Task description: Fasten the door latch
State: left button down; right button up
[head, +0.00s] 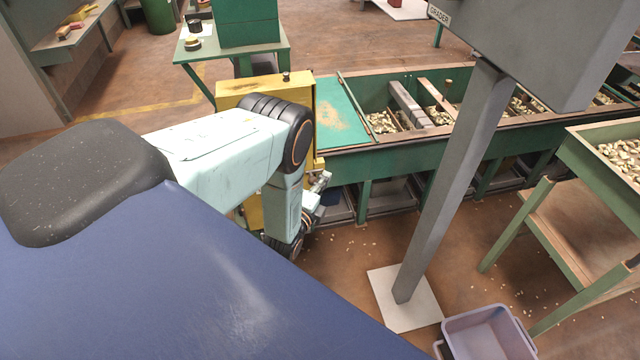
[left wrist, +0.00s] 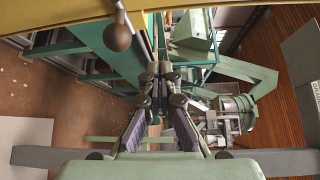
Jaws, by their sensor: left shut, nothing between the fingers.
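A yellow cabinet (head: 262,92) stands at the left end of the green hopper bench, partly hidden behind my left arm. A small dark knob (head: 286,76) sits on its top edge. In the left wrist view, a yellow panel edge (left wrist: 60,24) crosses the top, and a dark ball knob (left wrist: 117,38) on a short stem hangs from it. I cannot tell whether this is the door latch or how it is set. My left gripper (head: 320,182) is beside the cabinet's right side. In the wrist view its fingers (left wrist: 160,75) are together and empty, apart from the ball knob.
The green hopper bench (head: 345,155) with nuts runs to the right. A grey post (head: 450,185) on a white base plate stands in front of it. A lilac bin (head: 490,335) and a green nut table (head: 575,150) are at the right. Scattered nuts lie on the floor.

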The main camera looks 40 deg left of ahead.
pick_arm(q)
jog(key=s+d+f, duration=0.4)
jog(key=s+f, duration=0.1)
jog(key=s, duration=0.2)
jog(key=shift+d+p, duration=0.25)
jog(key=shift+p, duration=0.15)
